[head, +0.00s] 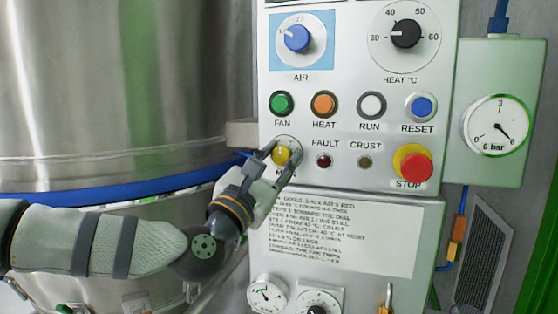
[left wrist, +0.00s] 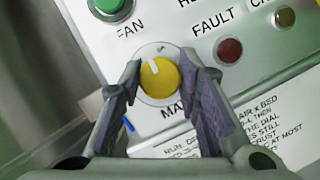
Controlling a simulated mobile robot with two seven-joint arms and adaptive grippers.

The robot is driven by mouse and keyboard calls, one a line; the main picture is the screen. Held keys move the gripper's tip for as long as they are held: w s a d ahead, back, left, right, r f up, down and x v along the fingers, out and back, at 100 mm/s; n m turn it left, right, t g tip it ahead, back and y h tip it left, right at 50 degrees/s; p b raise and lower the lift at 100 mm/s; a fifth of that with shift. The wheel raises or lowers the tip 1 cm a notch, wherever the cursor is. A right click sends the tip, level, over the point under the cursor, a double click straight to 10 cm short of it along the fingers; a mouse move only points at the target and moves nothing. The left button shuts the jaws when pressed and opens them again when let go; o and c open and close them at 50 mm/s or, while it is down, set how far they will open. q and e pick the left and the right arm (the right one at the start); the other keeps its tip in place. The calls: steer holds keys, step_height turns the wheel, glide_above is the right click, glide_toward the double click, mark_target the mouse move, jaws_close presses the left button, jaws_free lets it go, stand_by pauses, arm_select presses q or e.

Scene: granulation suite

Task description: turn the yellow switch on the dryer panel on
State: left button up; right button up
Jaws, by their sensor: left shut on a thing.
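The yellow switch (head: 281,155) is a round knob on the white dryer panel (head: 345,170), below the green FAN button. In the left wrist view the yellow switch (left wrist: 159,79) has a white pointer mark pointing up and slightly left, in a picture where the panel is tilted. My left gripper (head: 283,160) is shut on the switch, with one finger on each side of it. In the left wrist view the left gripper's fingers (left wrist: 160,82) flank the knob. The label under the switch is partly hidden by the gripper. My right gripper is not in view.
Close by are the green FAN button (head: 281,103), the dark red FAULT lamp (head: 324,161) and the red STOP button (head: 415,166). The AIR dial (head: 298,38) and HEAT dial (head: 405,34) are above. A steel vessel (head: 120,80) stands left; a pressure gauge (head: 497,125) is right.

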arm_select(q)
steer(key=m+g+h, duration=0.1)
steer(key=m, duration=0.2)
steer(key=shift+m, duration=0.3)
steer(key=shift+m+g+h, duration=0.3)
steer(key=shift+m+g, duration=0.7)
steer(key=shift+m, duration=0.9)
steer(key=shift+a, duration=0.1)
steer(key=o, duration=1.1)
steer(key=shift+o, duration=0.2)
steer(key=v, duration=1.2)
